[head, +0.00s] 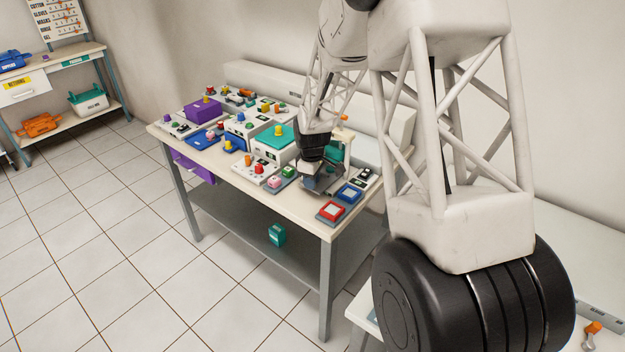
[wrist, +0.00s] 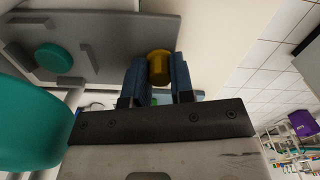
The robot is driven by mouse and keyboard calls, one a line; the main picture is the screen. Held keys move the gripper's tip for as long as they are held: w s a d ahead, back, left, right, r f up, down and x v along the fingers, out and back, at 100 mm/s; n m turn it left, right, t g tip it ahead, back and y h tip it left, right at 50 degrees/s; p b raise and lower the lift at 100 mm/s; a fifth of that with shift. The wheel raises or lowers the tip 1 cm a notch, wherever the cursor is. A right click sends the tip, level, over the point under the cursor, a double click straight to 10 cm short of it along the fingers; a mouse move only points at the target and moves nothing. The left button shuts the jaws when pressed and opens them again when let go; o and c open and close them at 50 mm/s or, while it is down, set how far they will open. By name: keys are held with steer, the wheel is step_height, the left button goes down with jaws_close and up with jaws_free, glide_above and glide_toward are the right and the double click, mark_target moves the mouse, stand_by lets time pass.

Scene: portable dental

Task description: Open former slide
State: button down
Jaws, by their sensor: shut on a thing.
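In the wrist view, the two blue fingers of my gripper (wrist: 158,84) are shut on a yellow knob (wrist: 158,64), one finger on each side. The knob sits at the edge of a grey plate (wrist: 110,35) that carries a round teal disc (wrist: 54,57) and raised grey bars. I take this plate to be the former slide, but no label shows. In the head view, my gripper (head: 311,172) is low over the right part of the workbench, at a grey and teal fixture (head: 338,158). The fingertips and the knob are hidden there.
The workbench (head: 313,218) holds several coloured knobs, boxes and button units. A red button box (head: 331,211) and a blue one (head: 348,194) stand close to my gripper. A large teal rounded thing (wrist: 25,125) is near at the left of the wrist view. The floor (head: 110,260) is clear.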

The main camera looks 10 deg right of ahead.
steer(key=s+a, duration=0.6)
stand_by(0.3)
steer(key=c, duration=1)
jaws_free()
steer(key=shift+r, duration=3.95)
